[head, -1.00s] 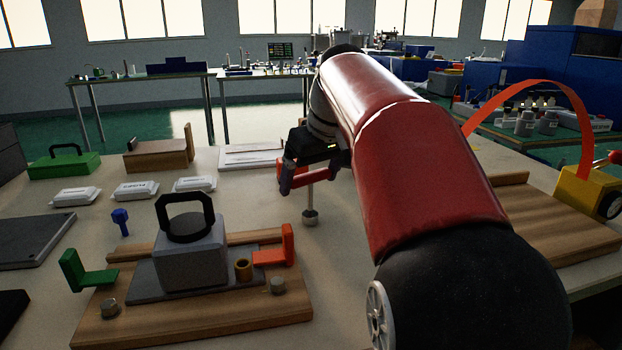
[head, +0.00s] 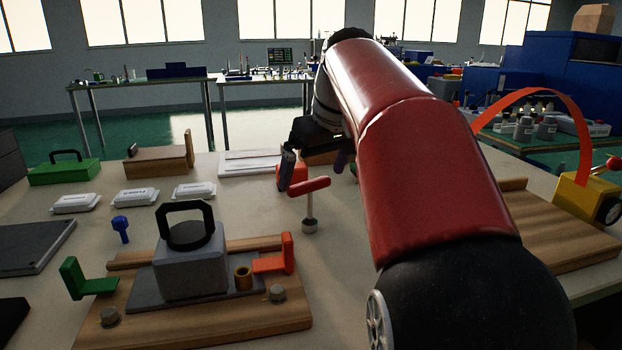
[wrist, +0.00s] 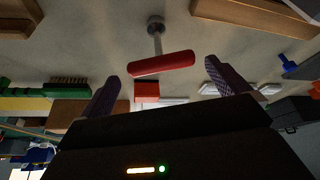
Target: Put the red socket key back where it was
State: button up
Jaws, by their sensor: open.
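The red socket key (head: 310,187) stands upright on the bench, its red T-handle on top and its round steel socket end down on the bench top. It is to the right of the wooden fixture board. In the wrist view the key (wrist: 161,64) shows whole, with its handle between the fingers in the picture. My gripper (head: 314,169) is open and empty, behind and above the handle in the head view. In the wrist view the gripper's fingertips (wrist: 162,70) are spread wide on either side, apart from the handle.
A red block (head: 298,178) lies behind the left finger. The wooden fixture (head: 200,325) with a grey block and green and orange brackets is at front left. A wooden board (head: 540,215) and a yellow device (head: 585,199) are at right. Bare bench surrounds the key.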

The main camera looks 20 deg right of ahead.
jog(key=p+v, duration=0.1)
jog(key=v, duration=0.7)
jog(key=shift+r, duration=0.25)
jog(key=shift+s, duration=0.1)
